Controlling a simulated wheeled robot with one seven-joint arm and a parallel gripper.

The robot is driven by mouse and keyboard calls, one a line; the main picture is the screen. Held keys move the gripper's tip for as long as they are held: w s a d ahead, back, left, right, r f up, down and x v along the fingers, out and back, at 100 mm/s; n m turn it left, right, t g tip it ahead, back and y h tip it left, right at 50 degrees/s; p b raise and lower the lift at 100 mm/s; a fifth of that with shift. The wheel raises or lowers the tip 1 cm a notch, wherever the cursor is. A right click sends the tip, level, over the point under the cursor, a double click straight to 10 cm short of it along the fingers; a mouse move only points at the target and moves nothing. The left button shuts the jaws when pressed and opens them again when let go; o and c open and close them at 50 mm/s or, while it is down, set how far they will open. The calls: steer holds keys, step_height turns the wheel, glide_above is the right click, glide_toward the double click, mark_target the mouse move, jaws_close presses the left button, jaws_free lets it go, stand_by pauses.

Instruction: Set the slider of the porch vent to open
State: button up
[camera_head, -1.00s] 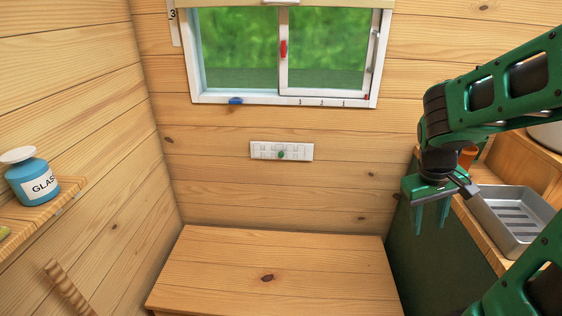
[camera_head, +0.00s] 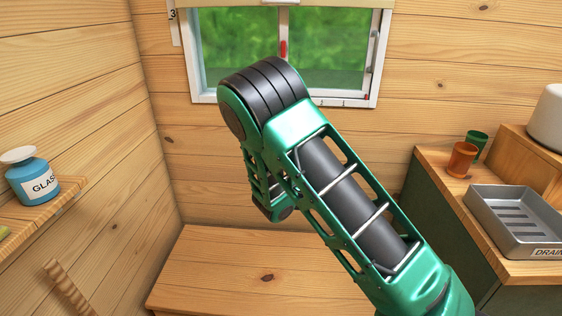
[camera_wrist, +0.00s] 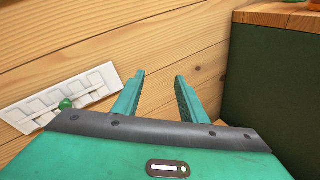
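The porch vent (camera_wrist: 97,82) is a white slotted plate on the wooden wall, at the left of the wrist view, where it appears tilted. Its slider has a green knob (camera_wrist: 66,103), seen near the lower middle of the plate. My gripper (camera_wrist: 160,74) shows two teal fingers spread apart with nothing between them. The fingers are to the right of the vent and point at the wall. In the head view my arm hides both the vent and the gripper. I cannot tell whether a finger touches the wall.
A window (camera_head: 195,60) is above, partly behind my arm. A wooden bench top (camera_head: 210,265) is below. At right a counter holds a drain tray (camera_head: 482,205), an orange cup (camera_head: 461,160) and a green cup (camera_head: 483,140). A shelf with a blue jar (camera_head: 33,182) is at left.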

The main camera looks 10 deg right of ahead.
steer(key=w+a+f+n+t+y, duration=0.2)
steer(key=w+a+n+t+y, duration=0.1)
steer(key=a+n, duration=0.4)
steer(key=w+a+f+n+t+y, duration=0.25)
steer(key=a+n, duration=0.25)
steer(key=a, duration=0.5)
steer(key=x, duration=1)
steer(key=shift+d+r, duration=0.4)
steer(key=shift+r, duration=0.1)
steer(key=shift+w+h, duration=0.1)
steer(key=shift+h, duration=0.15)
steer(key=shift+c, duration=0.6)
